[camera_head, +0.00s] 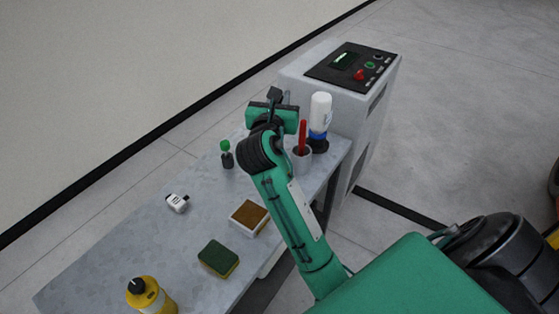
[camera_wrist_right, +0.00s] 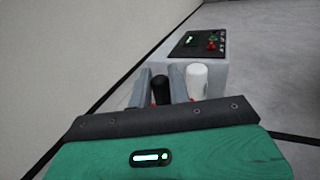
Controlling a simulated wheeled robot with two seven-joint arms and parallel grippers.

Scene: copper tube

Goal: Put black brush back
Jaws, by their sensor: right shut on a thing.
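My right gripper (camera_head: 280,102) is at the far end of the table, above and just left of the cup. It is shut on the black brush (camera_head: 273,94); in the wrist view the brush's dark end (camera_wrist_right: 160,89) shows between the two fingers (camera_wrist_right: 162,84). The lower part of the brush is hidden behind my gripper and wrist. My left gripper is not in view.
A white bottle (camera_head: 320,112) on a dark blue base stands right of the cup; it also shows in the wrist view (camera_wrist_right: 197,80). A grey machine (camera_head: 330,83) stands behind. A green-topped bottle (camera_head: 227,155), white item (camera_head: 177,203), brown-topped block (camera_head: 249,217), sponge (camera_head: 218,258) and yellow bottle (camera_head: 150,297) occupy the table.

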